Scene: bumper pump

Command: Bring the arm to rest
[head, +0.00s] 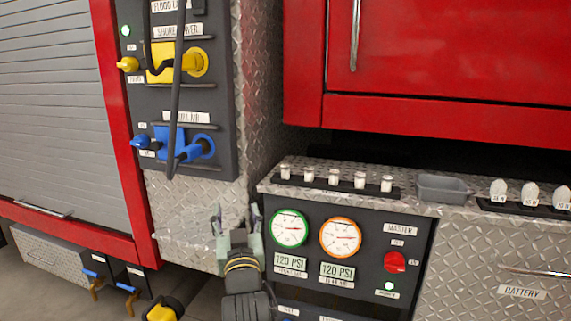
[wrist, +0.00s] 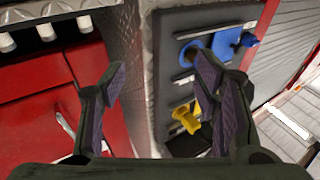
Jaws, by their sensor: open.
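My gripper (head: 237,217) is low in the middle of the head view, its two fingers pointing up and spread apart with nothing between them. It appears in front of the diamond-plate wall (head: 193,222), just left of the green-ringed gauge (head: 289,229). In the wrist view my gripper (wrist: 160,78) is also open and empty. That view is turned over: the blue plug (wrist: 226,44) and yellow plug (wrist: 186,121) show beyond the right finger. No contact with the panel is visible, but the exact gap cannot be told.
A dark panel with the yellow connector (head: 180,63), blue connector (head: 184,145) and hanging black cable (head: 176,95) is at upper left. At right are the orange-ringed gauge (head: 341,237), red knob (head: 395,262), grey tray (head: 443,187) and ledge with several small white-topped pieces.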

